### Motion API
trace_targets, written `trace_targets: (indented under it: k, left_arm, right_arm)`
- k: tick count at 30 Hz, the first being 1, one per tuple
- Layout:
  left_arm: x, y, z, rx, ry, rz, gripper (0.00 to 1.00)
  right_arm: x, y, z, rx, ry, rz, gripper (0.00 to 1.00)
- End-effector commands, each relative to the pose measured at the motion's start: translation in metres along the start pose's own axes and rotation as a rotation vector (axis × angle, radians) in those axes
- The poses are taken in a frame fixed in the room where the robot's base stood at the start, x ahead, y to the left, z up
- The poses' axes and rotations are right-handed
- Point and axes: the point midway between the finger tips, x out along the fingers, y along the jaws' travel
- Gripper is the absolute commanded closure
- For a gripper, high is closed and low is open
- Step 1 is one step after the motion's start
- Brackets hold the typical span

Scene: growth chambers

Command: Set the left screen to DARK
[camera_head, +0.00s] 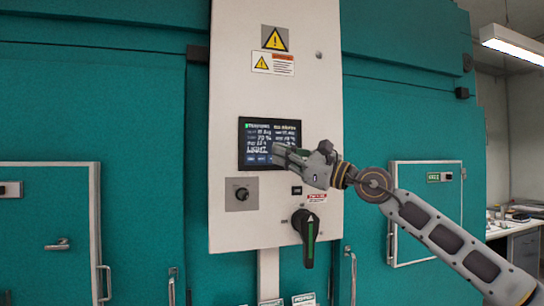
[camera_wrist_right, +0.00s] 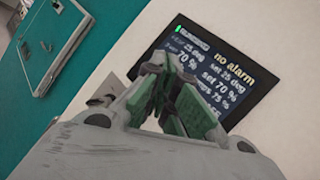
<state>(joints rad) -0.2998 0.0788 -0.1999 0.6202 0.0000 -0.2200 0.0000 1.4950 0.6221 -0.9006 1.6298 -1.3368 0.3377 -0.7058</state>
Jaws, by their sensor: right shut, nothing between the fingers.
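A dark screen (camera_head: 258,133) with light text is set in the pale control panel (camera_head: 230,80). Its lower line appears to read LIGHT. My right gripper (camera_head: 280,153) is shut and empty, its tips in front of the screen's lower right part and covering it. In the right wrist view the screen (camera_wrist_right: 235,62) shows "no alarm" and set values, and my shut green-padded fingers (camera_wrist_right: 175,80) overlap its lower left part. I cannot tell whether the tips touch the glass. My left gripper is out of view.
Below the screen are a small knob (camera_head: 242,194) and a large black rotary handle (camera_head: 306,228) with a green stripe. Teal chamber walls (camera_head: 120,110) with white-framed doors flank the panel. A bench (camera_head: 515,226) stands at far right.

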Motion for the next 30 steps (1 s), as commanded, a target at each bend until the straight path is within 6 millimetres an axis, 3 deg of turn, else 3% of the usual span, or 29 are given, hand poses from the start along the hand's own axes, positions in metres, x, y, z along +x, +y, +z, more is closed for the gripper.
trace_targets:
  k: [11,30]
  left_arm:
    - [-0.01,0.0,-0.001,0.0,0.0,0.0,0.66]
    - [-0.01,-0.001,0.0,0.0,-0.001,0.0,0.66]
  right_arm:
    - [0.019,-0.014,-0.013,0.002,0.0,0.0,1.0]
    - [0.021,-0.015,-0.015,0.0,0.0,0.0,1.0]
